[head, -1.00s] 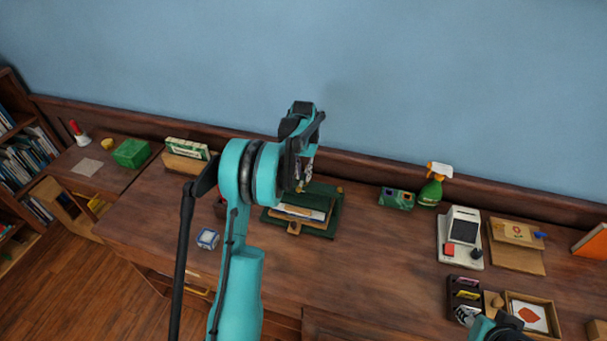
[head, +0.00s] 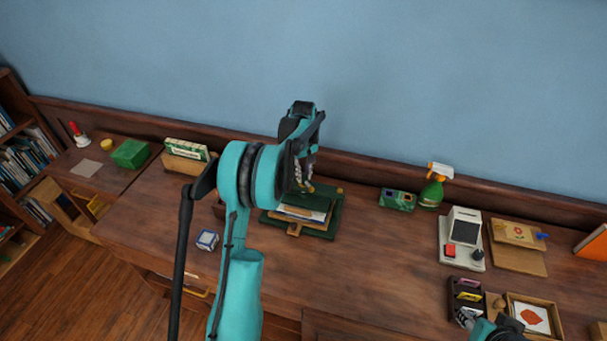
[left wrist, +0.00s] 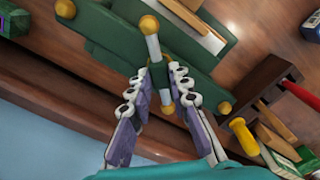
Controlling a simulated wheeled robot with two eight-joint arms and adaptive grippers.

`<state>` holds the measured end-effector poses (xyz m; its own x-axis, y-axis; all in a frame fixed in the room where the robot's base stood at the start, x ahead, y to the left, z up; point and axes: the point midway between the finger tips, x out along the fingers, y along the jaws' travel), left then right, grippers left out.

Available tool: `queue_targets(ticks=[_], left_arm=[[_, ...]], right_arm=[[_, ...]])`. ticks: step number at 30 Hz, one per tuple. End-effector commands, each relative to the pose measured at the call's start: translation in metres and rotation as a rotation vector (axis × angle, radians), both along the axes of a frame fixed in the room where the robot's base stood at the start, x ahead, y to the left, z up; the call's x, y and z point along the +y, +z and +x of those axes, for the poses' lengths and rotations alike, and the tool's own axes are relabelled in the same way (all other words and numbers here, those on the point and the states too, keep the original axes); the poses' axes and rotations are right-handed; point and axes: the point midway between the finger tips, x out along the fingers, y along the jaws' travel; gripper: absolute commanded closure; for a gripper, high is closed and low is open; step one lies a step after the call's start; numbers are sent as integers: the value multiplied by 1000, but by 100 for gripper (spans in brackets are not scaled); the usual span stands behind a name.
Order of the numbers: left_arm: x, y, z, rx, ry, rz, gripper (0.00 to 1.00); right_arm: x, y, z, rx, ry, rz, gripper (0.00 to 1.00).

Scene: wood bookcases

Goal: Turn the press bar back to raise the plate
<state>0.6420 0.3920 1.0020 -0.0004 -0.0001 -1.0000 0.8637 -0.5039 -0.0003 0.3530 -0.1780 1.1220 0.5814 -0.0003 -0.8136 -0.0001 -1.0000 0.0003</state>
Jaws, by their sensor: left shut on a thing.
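The green press (head: 328,228) stands on the desk near the back, with papers or a book on its lower board. In the left wrist view its green crossbeam (left wrist: 100,32) shows. The press bar (left wrist: 153,46) is a silver rod with gold ball ends and a dark green middle, lying roughly along the gap between my fingers. My left gripper (head: 303,187) is above the press, shut on the bar's middle; its two fingers flank the bar in the wrist view (left wrist: 158,84). The plate is mostly hidden in both views. My right gripper (head: 466,317) is at the lower right, its fingers unclear.
A blue-and-white box (head: 207,239) sits left of the press. A green-and-orange spray bottle (head: 432,190) and a small green box (head: 397,200) stand to the right at the back. The desk between is clear.

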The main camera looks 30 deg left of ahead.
Motion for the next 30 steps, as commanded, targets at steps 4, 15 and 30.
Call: queue_targets(ticks=[4,15,30], left_arm=[[0,1,0,-1,41,0,100],[0,1,1,-1,67,0,100],[0,0,0,-1,66,0,60]], right_arm=[[0,0,0,0,0,0,60],[0,0,0,0,0,0,60],[0,0,0,0,0,0,60]])
